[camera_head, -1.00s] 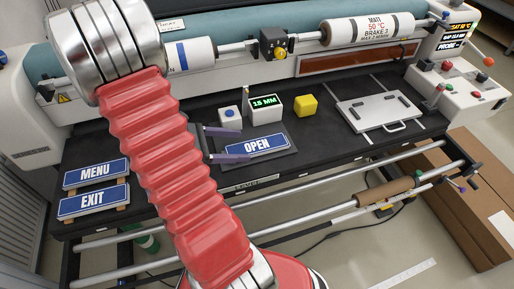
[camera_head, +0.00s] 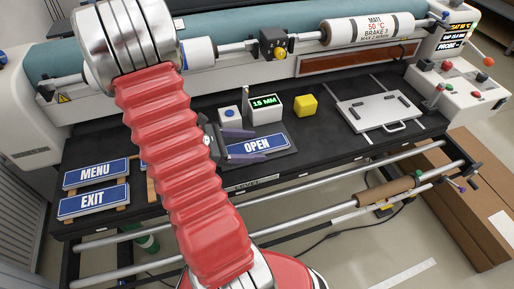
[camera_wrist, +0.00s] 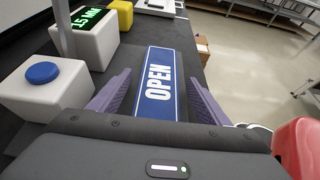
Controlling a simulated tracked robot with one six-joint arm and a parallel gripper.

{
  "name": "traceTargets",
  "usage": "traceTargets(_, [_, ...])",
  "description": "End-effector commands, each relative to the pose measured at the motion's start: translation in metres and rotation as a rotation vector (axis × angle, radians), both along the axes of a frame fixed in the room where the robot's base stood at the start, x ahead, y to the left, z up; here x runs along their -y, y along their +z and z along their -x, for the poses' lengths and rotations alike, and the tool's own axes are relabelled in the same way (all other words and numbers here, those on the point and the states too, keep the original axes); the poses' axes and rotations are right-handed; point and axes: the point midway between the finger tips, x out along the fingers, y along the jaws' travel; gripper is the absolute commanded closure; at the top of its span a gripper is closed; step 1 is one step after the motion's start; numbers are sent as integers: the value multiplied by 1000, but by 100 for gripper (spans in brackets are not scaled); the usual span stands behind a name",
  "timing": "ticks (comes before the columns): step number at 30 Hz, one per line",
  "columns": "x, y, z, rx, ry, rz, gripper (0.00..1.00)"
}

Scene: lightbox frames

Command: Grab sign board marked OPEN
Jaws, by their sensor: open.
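The blue OPEN sign board (camera_head: 258,146) with white letters lies on a dark grey plate on the black bench top. In the wrist view the OPEN sign (camera_wrist: 159,90) runs lengthwise away from me, between my two purple fingers. My gripper (camera_head: 237,147) is open, with one finger on each side of the sign's near end. In the wrist view my gripper (camera_wrist: 160,95) shows a gap between each finger and the sign. Whether the fingertips touch the plate cannot be told.
A blue-button box (camera_head: 230,116), a 15 MM display box (camera_head: 265,109) and a yellow cube (camera_head: 305,104) stand behind the OPEN sign. A silver plate (camera_head: 379,112) lies right.

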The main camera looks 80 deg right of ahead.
Motion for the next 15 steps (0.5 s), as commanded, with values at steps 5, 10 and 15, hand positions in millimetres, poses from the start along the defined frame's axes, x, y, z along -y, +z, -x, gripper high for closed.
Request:
traceTargets(5, [0,0,0,0,0,0,30])
traceTargets(10, [0,0,0,0,0,0,30])
traceTargets(15, [0,0,0,0,1,0,42])
